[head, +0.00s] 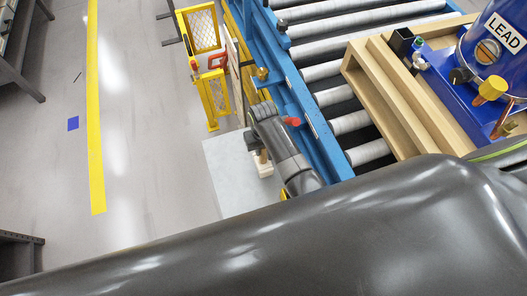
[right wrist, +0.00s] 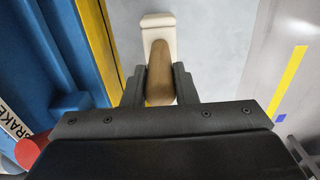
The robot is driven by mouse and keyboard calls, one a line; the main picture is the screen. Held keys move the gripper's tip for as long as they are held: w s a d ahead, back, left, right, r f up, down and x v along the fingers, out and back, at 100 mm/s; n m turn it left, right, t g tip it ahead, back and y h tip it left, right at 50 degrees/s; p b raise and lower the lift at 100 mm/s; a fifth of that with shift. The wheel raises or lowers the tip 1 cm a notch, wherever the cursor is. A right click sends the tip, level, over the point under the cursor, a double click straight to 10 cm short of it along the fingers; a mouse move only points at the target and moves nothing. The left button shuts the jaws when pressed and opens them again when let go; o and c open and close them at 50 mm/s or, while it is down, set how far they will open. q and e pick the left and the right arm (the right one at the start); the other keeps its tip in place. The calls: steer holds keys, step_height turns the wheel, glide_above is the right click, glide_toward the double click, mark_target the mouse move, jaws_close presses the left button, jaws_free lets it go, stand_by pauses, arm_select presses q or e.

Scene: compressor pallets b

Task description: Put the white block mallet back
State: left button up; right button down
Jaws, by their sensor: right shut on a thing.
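The mallet has a white block head (right wrist: 157,22) and a round wooden handle (right wrist: 160,75). In the right wrist view the handle lies between the two dark fingers of my right gripper (right wrist: 158,86), which is shut on it. The head sits beyond the fingertips. In the head view my right gripper (head: 257,147) is beside the blue conveyor frame, with the white head (head: 265,171) low beneath it, partly hidden by my arm. The head is over or on a pale grey flat surface (head: 222,170); I cannot tell whether it touches. My left gripper is not in view.
The blue conveyor frame (head: 315,120) with rollers runs close beside my right gripper. A wooden pallet (head: 385,95) carries a blue compressor (head: 497,45). A yellow mesh guard (head: 214,95) and a red-handled tool (head: 217,61) stand behind. Open floor (head: 150,140) lies to the left.

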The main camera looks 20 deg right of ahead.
steer(key=shift+f, duration=1.6)
steer(key=c, duration=1.2)
jaws_free()
steer(key=shift+o, duration=0.2)
step_height(320, 180, up, 12)
steer(key=shift+r, duration=0.15)
